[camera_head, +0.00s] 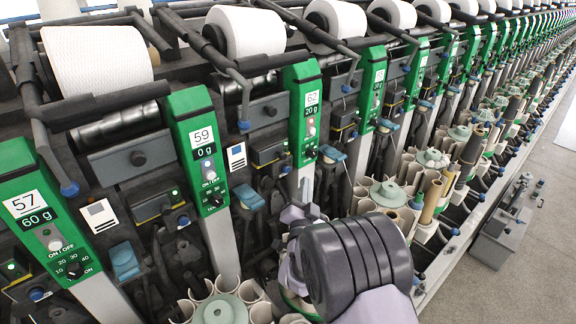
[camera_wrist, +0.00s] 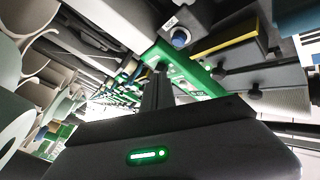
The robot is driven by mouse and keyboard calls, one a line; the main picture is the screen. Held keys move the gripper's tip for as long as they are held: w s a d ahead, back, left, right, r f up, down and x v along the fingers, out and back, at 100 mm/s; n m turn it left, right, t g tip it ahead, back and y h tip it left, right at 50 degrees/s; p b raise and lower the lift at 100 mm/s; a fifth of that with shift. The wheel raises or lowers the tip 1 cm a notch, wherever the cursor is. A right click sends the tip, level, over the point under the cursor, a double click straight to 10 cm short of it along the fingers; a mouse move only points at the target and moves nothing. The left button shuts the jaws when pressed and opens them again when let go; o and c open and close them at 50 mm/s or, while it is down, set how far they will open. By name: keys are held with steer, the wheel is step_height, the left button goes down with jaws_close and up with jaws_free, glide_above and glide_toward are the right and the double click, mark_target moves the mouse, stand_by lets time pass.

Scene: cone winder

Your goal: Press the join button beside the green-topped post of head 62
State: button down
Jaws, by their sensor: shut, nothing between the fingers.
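The head 62 post (camera_head: 305,112) has a green top with a white "62" label and a "20 g" display. It stands near the middle of the head view. A small blue round button (camera_head: 285,169) sits on the dark unit just left of that post. In the wrist view, my gripper (camera_wrist: 159,76) is shut and empty, its dark fingers pointing toward a green post top (camera_wrist: 188,72). A blue round button (camera_wrist: 181,38) on a dark box shows beyond the fingertips, apart from them. The wrist view does not show that post's number clearly. In the head view my arm hides the lower part of head 62.
The head 59 post (camera_head: 198,145) and head 57 post (camera_head: 45,215) stand to the left, with similar blue buttons. White yarn cones (camera_head: 242,32) line the top. Round bobbin magazines (camera_head: 220,308) crowd the front.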

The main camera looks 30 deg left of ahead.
mark_target(286, 170)
steer(key=shift+w+a+b, duration=0.2)
steer(key=shift+a+b, duration=0.05)
steer(key=shift+a, duration=0.45)
steer(key=shift+w+a+b, duration=0.2)
steer(key=shift+w+a, duration=0.05)
steer(key=shift+a, duration=0.4)
steer(key=shift+w+a+b, duration=0.2)
steer(key=shift+a+b, duration=0.05)
steer(key=shift+a, duration=0.45)
steer(key=shift+a+f+b, duration=0.15)
steer(key=shift+a+b, duration=0.1)
steer(key=shift+b, duration=0.4)
